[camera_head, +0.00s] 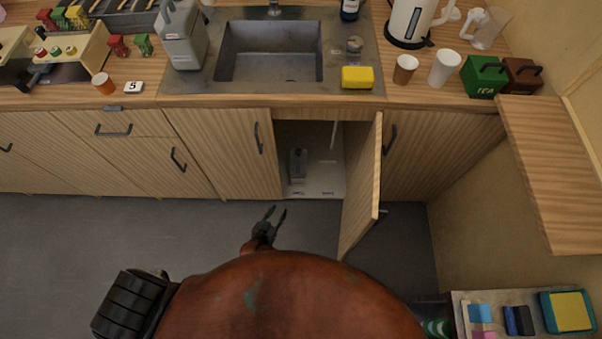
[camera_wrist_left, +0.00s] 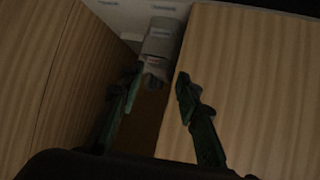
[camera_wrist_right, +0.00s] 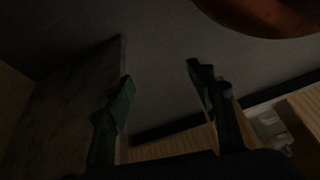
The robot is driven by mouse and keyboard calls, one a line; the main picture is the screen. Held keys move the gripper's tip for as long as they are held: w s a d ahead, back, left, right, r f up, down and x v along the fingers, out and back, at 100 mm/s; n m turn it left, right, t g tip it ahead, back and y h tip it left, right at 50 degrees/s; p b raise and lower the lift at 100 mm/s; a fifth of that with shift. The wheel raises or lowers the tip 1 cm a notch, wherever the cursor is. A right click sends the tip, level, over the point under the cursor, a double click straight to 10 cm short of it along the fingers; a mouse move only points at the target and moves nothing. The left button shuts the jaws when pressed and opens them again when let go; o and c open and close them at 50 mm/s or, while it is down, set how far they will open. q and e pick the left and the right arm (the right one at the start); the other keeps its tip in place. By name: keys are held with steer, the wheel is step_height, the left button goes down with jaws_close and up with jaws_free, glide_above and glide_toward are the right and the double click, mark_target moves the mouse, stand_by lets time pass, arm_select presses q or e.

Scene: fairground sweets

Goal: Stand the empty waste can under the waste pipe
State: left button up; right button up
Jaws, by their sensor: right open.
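A grey can (camera_head: 298,165) stands inside the open sink cupboard, toward its left side. It also shows pale between the cupboard door and the front panel in the left wrist view (camera_wrist_left: 158,45) and partly at the right edge of the right wrist view (camera_wrist_right: 272,127). A pale pipe (camera_head: 334,136) hangs down in the cupboard, right of the can. A second grey can (camera_head: 183,38) stands on the counter left of the sink. My left gripper (camera_head: 277,210) is open and empty in front of the cupboard, apart from the can. My right gripper (camera_wrist_right: 160,75) is open and empty.
The cupboard door (camera_head: 362,190) stands open toward me on the right. The cupboard floor (camera_head: 315,187) is pale with small dark markings. The sink (camera_head: 270,52) is above, with a yellow sponge (camera_head: 357,77) beside it. Grey floor (camera_head: 130,235) is clear at left.

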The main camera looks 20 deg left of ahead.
arm_select(q)
steer(key=w+d+n+t+y+b, duration=0.2)
steer(key=w+t+b, duration=0.2)
steer(key=w+b, duration=0.75)
steer(key=n+t+y+b, duration=0.2)
steer(key=n+y+b, duration=0.2)
steer(key=b, duration=0.5)
glide_toward(298, 159)
steer(key=w, duration=0.3)
steer(key=shift+s+a+f, duration=0.1)
steer(key=shift+a+f, duration=0.1)
steer(key=shift+a, duration=0.1)
arm_select(e)
steer(key=w+a+t+y, duration=0.1)
steer(key=w+a+t, duration=0.1)
steer(key=w+a, duration=0.4)
steer(key=w, duration=0.2)
steer(key=shift+w+f+m+y, duration=0.3)
steer(key=shift+w+f, duration=0.05)
